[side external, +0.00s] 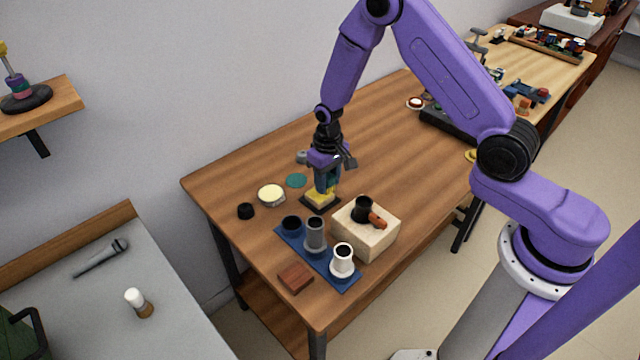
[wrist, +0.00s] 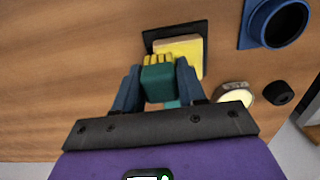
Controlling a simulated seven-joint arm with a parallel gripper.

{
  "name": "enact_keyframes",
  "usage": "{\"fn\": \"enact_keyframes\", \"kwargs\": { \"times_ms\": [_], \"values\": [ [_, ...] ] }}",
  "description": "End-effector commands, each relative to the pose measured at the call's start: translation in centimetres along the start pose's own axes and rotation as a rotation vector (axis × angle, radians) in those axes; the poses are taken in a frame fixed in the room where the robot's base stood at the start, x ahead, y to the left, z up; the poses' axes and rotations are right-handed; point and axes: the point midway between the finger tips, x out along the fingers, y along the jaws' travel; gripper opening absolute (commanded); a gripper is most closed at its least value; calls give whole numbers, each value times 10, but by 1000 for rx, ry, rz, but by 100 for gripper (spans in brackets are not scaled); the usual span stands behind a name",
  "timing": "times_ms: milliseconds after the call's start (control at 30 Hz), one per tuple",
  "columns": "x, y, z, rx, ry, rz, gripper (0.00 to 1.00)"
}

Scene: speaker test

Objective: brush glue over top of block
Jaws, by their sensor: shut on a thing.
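My gripper (side external: 327,182) is shut on a small brush, which has a teal body (wrist: 160,84) and yellow bristles (wrist: 158,59) in the wrist view. The bristles point down at a pale yellow block (wrist: 183,47), which also shows below the gripper in the side view (side external: 320,199). The bristles overlap the block's edge; I cannot tell whether they touch it. The block lies on a dark square mat (wrist: 149,37). A round pot with cream contents (side external: 271,194), likely the glue, stands left of the block; its rim shows in the wrist view (wrist: 236,94).
In front are a blue tray (side external: 328,275) with three cups, a pale box (side external: 378,240) with a black cup, and a brown block (side external: 295,278). The table behind my gripper is mostly clear.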

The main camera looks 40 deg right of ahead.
Motion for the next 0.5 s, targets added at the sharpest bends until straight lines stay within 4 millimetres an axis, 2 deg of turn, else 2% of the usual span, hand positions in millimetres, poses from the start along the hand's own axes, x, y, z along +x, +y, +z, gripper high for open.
{"fn": "enact_keyframes", "kwargs": {
  "times_ms": [100,167,200,233,500],
  "values": [
    [0,12,0,3,0,0,16],
    [-6,10,-1,0,3,0,16],
    [-18,10,-1,0,7,-1,16],
    [-22,10,0,0,5,-1,16],
    [-45,9,0,0,3,0,16]
  ]
}}
